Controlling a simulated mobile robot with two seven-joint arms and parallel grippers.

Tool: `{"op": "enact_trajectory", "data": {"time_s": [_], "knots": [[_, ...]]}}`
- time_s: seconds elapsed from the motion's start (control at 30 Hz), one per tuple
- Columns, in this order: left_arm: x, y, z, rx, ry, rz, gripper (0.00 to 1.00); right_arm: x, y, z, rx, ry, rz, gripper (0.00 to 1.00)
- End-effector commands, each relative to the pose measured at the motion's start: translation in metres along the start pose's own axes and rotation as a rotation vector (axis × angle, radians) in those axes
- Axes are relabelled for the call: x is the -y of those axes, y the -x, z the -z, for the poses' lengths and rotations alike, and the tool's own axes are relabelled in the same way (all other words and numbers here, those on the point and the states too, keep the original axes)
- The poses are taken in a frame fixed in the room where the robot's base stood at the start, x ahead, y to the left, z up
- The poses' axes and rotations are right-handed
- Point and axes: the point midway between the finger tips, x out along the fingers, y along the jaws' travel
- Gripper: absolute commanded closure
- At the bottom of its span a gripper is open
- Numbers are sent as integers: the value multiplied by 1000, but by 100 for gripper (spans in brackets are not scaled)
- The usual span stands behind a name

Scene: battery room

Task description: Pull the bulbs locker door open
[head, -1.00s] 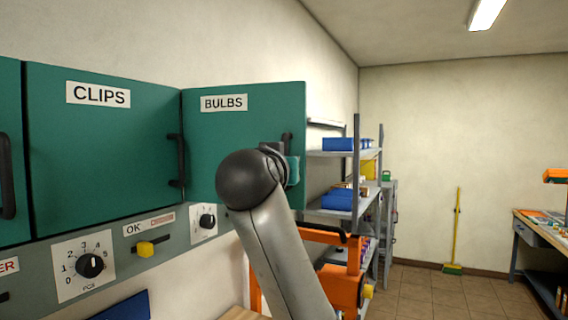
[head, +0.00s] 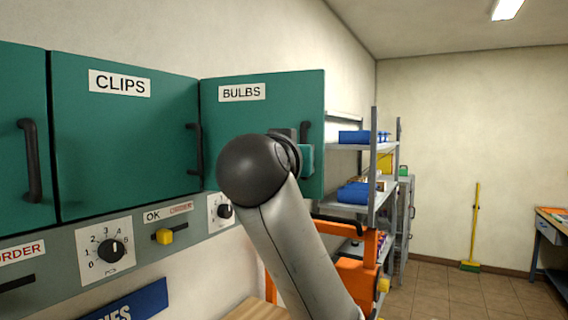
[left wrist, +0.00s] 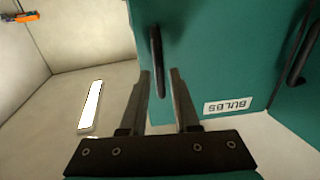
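The teal bulbs locker door (head: 262,115) carries a BULBS label (head: 242,92) and stands partly open, angled out from the clips door (head: 125,150) beside it. Its dark handle (head: 305,132) is near its right edge, partly hidden by my left wrist. In the left wrist view, which is turned over, the bulbs door (left wrist: 215,60) shows with its handle (left wrist: 156,55). My left gripper (left wrist: 160,72) has its fingers apart, with the handle's end between them; I cannot tell whether they touch it. In the head view my arm hides the gripper's fingers. My right gripper is not in view.
Below the lockers is a grey panel with a dial (head: 111,251) and a yellow slider (head: 165,236). Shelves with blue bins (head: 358,192) and an orange frame (head: 360,275) stand right of the door. Open floor (head: 440,295) lies farther right.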

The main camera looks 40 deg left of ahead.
Motion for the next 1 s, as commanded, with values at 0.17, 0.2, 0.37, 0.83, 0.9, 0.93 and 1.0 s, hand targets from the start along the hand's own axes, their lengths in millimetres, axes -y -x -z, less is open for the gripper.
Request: {"op": "enact_trajectory", "data": {"time_s": [0.17,0.2,0.37,0.83,0.9,0.93,1.0], "knots": [[0,40,-1,-8,2,0,70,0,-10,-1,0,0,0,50],[1,48,-1,-9,2,1,70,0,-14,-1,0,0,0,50],[0,68,-3,-6,7,-2,70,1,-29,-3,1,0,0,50],[0,105,-1,-4,4,-1,70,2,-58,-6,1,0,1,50],[0,107,0,-4,3,-1,70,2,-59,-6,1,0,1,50],[0,108,0,-3,3,-1,70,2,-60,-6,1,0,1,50],[0,109,0,-1,1,0,70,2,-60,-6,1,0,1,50]]}}
